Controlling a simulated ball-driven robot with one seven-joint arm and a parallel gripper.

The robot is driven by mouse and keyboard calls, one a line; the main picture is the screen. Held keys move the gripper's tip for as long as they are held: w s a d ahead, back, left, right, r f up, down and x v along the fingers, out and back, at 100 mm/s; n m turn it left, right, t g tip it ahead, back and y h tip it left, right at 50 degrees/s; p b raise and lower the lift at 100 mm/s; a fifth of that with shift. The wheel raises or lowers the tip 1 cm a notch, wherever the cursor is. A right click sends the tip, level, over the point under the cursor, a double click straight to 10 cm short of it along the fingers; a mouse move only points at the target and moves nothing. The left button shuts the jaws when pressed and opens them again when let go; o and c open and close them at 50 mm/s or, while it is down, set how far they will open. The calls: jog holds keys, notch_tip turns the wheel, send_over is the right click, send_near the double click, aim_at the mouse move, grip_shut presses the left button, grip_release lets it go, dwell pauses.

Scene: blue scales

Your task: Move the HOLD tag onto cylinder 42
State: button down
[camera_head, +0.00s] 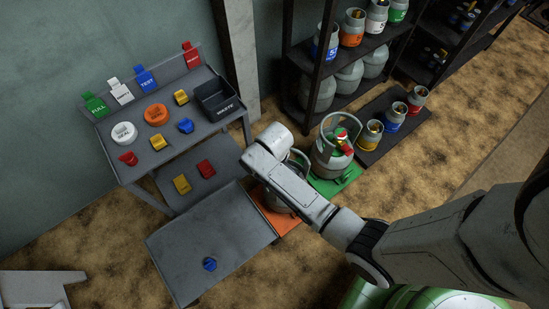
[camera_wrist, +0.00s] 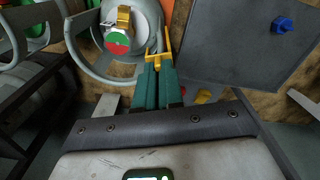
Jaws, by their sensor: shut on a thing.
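My gripper (camera_wrist: 158,68), with green fingers, is shut on a yellow tag-like thing (camera_wrist: 166,45), seen nearly edge-on; no lettering on it is readable. It is beside the collar of a grey cylinder (camera_wrist: 148,20) with a brass valve and a red-and-green disc. I cannot tell if the tag touches the collar. In the head view this cylinder (camera_head: 273,200) is largely behind my arm, on an orange mat (camera_head: 284,222). Another grey cylinder (camera_head: 328,160) with a red-and-green top stands on a green mat (camera_head: 340,184). No number 42 is readable on either.
A cart (camera_head: 190,140) bears FULL (camera_head: 94,103), EMPTY (camera_head: 120,91), TEST (camera_head: 146,78) and a red tag (camera_head: 191,55), with a gap before the red one. A dark bin (camera_head: 218,101) stands there too. A grey panel (camera_head: 205,250) with a blue knob (camera_head: 209,264) lies in front. Shelves (camera_head: 303,60) hold cylinders behind.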

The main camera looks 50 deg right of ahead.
jog(key=shift+r+p, duration=0.15)
jog(key=shift+p, duration=0.15)
jog(key=shift+f+b, duration=1.45)
jog(key=shift+f, duration=0.95)
jog(key=shift+r+p, duration=0.1)
jog(key=shift+p, duration=0.7)
jog(key=shift+f, duration=0.35)
jog(key=shift+f+b, duration=0.35)
jog(key=shift+b, duration=0.15)
jog(key=shift+f+b, duration=0.9)
jog(key=shift+f, duration=0.5)
jog(key=c, duration=1.2)
grip_release()
